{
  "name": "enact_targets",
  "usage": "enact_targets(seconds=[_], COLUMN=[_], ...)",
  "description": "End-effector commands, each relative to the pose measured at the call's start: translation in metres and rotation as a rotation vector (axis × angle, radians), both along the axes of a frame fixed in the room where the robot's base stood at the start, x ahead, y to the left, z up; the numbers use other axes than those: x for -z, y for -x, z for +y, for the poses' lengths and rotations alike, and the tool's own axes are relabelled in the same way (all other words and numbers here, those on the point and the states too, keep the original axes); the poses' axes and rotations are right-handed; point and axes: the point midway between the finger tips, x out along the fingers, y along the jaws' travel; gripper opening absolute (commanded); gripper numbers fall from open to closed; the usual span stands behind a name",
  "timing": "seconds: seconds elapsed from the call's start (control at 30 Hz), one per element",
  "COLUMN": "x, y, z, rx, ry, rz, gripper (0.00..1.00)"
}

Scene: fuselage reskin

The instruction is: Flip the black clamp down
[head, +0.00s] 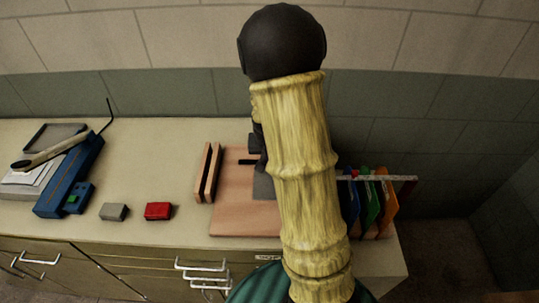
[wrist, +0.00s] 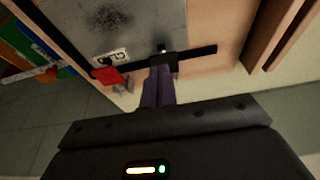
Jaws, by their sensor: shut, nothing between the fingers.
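The black clamp shows in the wrist view as a dark bar (wrist: 198,53) running across the edge of a grey plate (wrist: 105,25). A red part (wrist: 106,75) sits at its left end. In the head view only a short dark bar of the clamp (head: 246,162) shows; my arm hides the rest. My gripper (wrist: 160,72) is shut, with its fingertips at the middle of the bar. I cannot tell whether they touch it. Nothing is visible in its grip. The gripper is hidden behind my arm in the head view.
The clamp is on a wooden board (head: 232,218) with upright wooden slats (head: 207,172) at its left. A rack of coloured panels (head: 374,205) stands at right. A red block (head: 158,211), a grey block (head: 114,212) and a blue tool (head: 72,175) lie left on the bench.

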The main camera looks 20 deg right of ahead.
Motion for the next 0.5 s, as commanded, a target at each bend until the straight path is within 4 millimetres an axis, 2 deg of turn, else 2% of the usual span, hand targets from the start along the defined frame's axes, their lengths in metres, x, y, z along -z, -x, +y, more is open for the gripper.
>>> enact_targets(seconds=[0.5], x=[-0.052], y=[0.048], z=[0.024], rx=[-0.002], ry=[-0.001], rz=[-0.003], gripper=[0.00])
